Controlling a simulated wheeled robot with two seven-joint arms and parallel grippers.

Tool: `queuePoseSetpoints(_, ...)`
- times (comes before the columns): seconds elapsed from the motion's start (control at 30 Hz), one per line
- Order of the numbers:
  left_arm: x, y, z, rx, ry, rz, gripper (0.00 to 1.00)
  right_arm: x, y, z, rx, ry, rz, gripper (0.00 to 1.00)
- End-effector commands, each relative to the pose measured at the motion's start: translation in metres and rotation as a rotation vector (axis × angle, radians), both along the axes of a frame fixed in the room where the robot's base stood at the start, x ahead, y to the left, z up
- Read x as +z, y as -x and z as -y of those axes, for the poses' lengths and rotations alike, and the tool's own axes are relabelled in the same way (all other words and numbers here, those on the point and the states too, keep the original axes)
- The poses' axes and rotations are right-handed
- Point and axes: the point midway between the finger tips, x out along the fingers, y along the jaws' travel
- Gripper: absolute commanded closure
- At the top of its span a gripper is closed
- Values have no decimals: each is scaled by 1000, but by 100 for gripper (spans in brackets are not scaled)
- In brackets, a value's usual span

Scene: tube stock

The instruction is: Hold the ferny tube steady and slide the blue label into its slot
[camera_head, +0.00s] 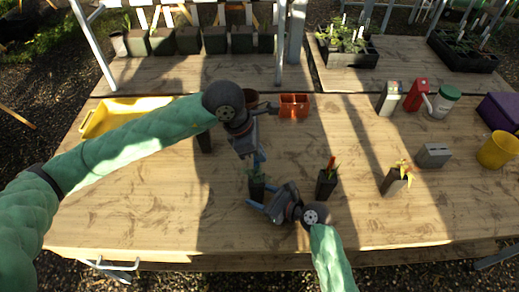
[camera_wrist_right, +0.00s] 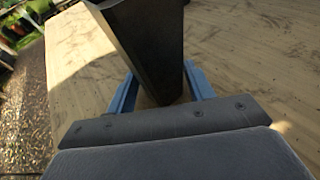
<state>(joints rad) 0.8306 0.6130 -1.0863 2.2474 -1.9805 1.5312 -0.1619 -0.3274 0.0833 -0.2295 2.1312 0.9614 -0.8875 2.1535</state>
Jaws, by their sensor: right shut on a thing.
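The ferny tube (camera_head: 257,190), a dark square tube with green leaves on top, stands on the table in the head view. My right gripper (camera_head: 262,197) is low at the tube, its blue fingers shut on it. In the right wrist view the dark tube (camera_wrist_right: 152,45) stands between the two blue fingers, its top out of frame. My left gripper (camera_head: 257,161) hangs right above the plant, pointing down. Its fingertips are small and close to the leaves, so I cannot tell whether they are open. I cannot pick out the blue label or the slot apart from the blue fingers.
A dark tube with a red label (camera_head: 331,164) stands to the right, then a tube with a yellowish plant (camera_head: 395,182). Another dark tube (camera_head: 204,143) is behind my left arm. A yellow tray (camera_head: 92,121), orange pots (camera_head: 294,105) and a grey block (camera_head: 434,155) lie around.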

Motion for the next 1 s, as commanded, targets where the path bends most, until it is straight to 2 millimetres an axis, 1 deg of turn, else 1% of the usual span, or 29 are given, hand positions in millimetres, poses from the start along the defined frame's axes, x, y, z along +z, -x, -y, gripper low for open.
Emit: queuePoseSetpoints(1.0,-33,0,0,0,-1,-1,100,0,0,0,0,0,0,60)
